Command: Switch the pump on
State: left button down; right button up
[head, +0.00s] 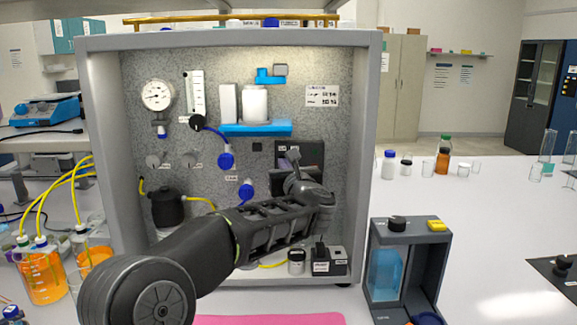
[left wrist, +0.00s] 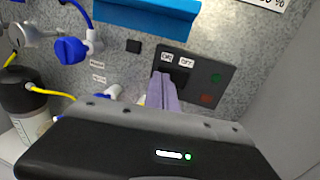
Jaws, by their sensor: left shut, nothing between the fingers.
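A dark switch panel (left wrist: 211,78) with ON and OFF labels is on the speckled back wall of the cabinet. It carries a black switch between the labels and my fingers, plus a green button (left wrist: 215,77) and a red button (left wrist: 206,98). In the head view the panel (head: 313,153) is partly behind my left gripper (head: 293,160). The left gripper's fingers are shut and empty. In the left wrist view their tips (left wrist: 163,80) overlap the switch's lower left part; I cannot tell whether they touch. A black pump-like body (head: 166,209) with yellow tubing stands left. My right gripper is out of view.
The grey cabinet frame (head: 369,130) encloses the work space. A blue shelf (head: 256,129) with white containers is above, and blue valves (head: 226,160) are left. A small box with a black knob (head: 322,262) stands below my arm.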

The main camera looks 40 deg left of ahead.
pick_arm(q)
jog(key=shift+w+a, duration=0.1)
jog(key=shift+w, duration=0.05)
jog(key=shift+w+a+t+b, duration=0.1)
jog(key=shift+a+t+b, duration=0.15)
jog(key=shift+b, duration=0.3)
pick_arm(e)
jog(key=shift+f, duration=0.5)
pick_arm(q)
jog(key=shift+f, duration=0.1)
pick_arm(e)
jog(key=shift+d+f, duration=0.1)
